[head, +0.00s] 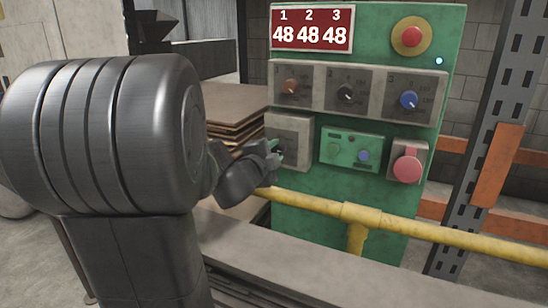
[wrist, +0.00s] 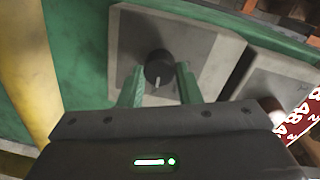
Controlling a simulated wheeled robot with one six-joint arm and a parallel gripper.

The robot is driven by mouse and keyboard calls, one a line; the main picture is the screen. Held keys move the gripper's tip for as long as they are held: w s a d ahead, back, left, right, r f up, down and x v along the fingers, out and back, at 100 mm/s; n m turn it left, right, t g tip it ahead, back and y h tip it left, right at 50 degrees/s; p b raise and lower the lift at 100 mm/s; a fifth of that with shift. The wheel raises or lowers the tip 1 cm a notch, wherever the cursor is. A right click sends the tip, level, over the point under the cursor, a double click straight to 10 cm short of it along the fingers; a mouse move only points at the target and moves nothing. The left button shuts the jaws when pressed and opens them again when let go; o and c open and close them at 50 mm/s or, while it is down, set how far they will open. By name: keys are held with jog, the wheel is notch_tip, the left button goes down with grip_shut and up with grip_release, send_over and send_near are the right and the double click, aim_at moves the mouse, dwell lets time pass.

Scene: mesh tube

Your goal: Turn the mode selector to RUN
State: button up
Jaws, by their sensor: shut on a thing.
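The mode selector appears to be the black rotary knob (wrist: 157,66) on a square grey plate (wrist: 198,50), which shows in the wrist view. In the head view the same plate (head: 290,127) is at the lower left of the green panel, and my gripper largely hides the knob there. My gripper (head: 275,152) has its green fingers on either side of the knob. In the wrist view the gripper (wrist: 159,82) is shut on the knob, whose pale pointer line faces down toward the gripper body. I cannot read any RUN label.
The green panel (head: 455,40) also carries three dials in a row above, a red button (head: 411,37), a small green box (head: 350,148) and a red switch (head: 407,166). A yellow rail (head: 420,230) runs across in front, below my gripper. A steel rack stands right.

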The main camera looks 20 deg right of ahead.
jog(key=shift+m, duration=0.6)
jog(key=o, duration=1)
jog(key=shift+p+v, duration=1.45)
jog(key=shift+v, duration=5.45)
jog(key=shift+d, duration=0.15)
jog(key=b+x, duration=0.3)
jog(key=x, duration=1)
jog(key=shift+w+d, duration=0.2)
jog(key=shift+w, duration=0.05)
